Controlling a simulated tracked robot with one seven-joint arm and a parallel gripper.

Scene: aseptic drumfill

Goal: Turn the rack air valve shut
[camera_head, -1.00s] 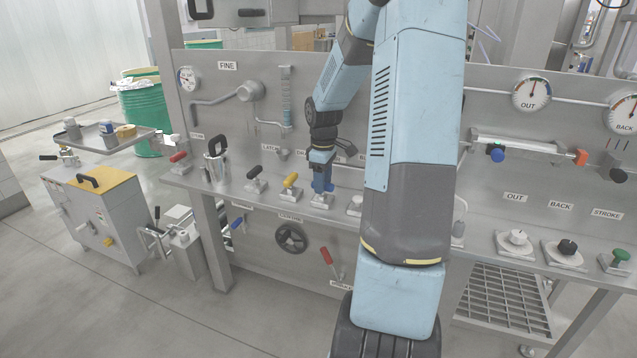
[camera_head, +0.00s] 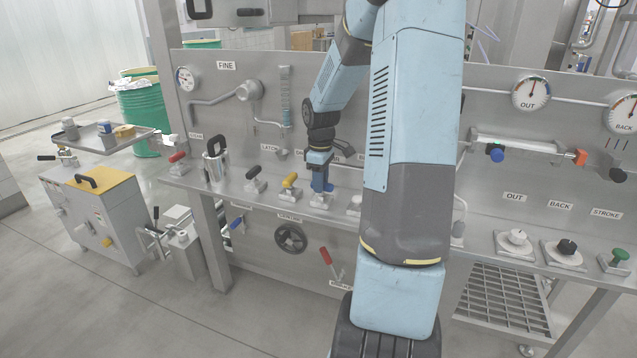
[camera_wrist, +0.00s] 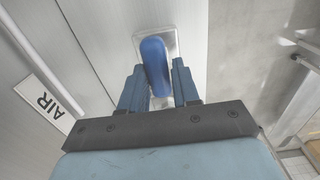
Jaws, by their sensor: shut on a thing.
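The rack air valve has a blue lever handle (camera_wrist: 155,66) on a pale square base plate (camera_wrist: 172,42), seen in the wrist view beside a label reading AIR (camera_wrist: 42,104). My gripper (camera_wrist: 158,85) has one blue finger on each side of the handle and is shut on it. In the head view my gripper (camera_head: 322,180) points down at the bench ledge, over the valve's base (camera_head: 321,201). The handle is largely hidden by the fingers there.
A red lever (camera_head: 327,257) and a black handwheel (camera_head: 291,239) are on the panel below. My arm hides the ledge to the right.

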